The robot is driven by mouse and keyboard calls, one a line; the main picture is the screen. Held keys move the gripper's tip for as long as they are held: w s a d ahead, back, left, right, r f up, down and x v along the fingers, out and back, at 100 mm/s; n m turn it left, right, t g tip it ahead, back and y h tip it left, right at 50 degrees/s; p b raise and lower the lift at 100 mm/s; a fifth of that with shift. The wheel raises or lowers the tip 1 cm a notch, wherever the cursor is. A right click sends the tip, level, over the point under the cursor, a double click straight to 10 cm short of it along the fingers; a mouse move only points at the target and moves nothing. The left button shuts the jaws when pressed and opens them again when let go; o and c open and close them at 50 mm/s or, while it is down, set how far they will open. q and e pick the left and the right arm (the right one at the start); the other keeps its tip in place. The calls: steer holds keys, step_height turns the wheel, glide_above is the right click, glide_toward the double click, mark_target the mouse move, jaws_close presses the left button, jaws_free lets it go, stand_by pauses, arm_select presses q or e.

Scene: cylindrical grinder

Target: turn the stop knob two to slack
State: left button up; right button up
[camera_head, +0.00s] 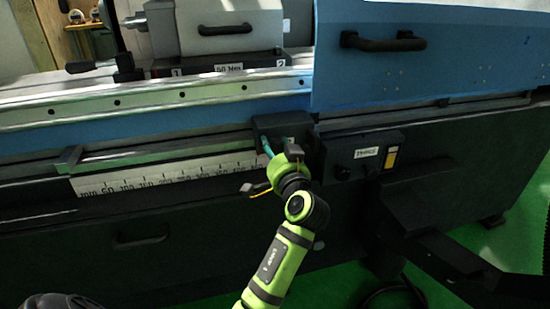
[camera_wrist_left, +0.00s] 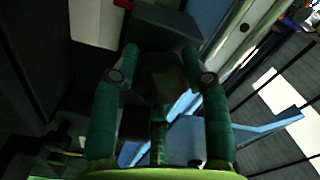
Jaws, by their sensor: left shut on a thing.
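My left gripper (camera_head: 267,145) is at the dark stop block (camera_head: 268,126) on the machine's front rail, above the right end of the ruler scale. In the left wrist view, its two green fingers (camera_wrist_left: 160,58) are shut on a dark knob (camera_wrist_left: 161,78), with one finger on each side. The knob is in shadow, so its marks and turn angle cannot be read. In the head view the gripper and wrist largely hide the knob. My right gripper is not in view.
A white ruler scale (camera_head: 150,178) runs left of the gripper. A control box (camera_head: 363,155) with a label and knobs is close on the right. A blue cover (camera_head: 440,65) with a black handle (camera_head: 383,42) is above right. Green floor is open in front.

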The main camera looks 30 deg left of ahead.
arm_select(q)
steer(key=shift+r+n+b, duration=0.2)
steer(key=shift+n+b, duration=0.35)
steer(key=shift+n, duration=0.35)
steer(key=shift+r, duration=0.1)
steer(key=o, duration=1.1)
steer(key=shift+o, duration=0.3)
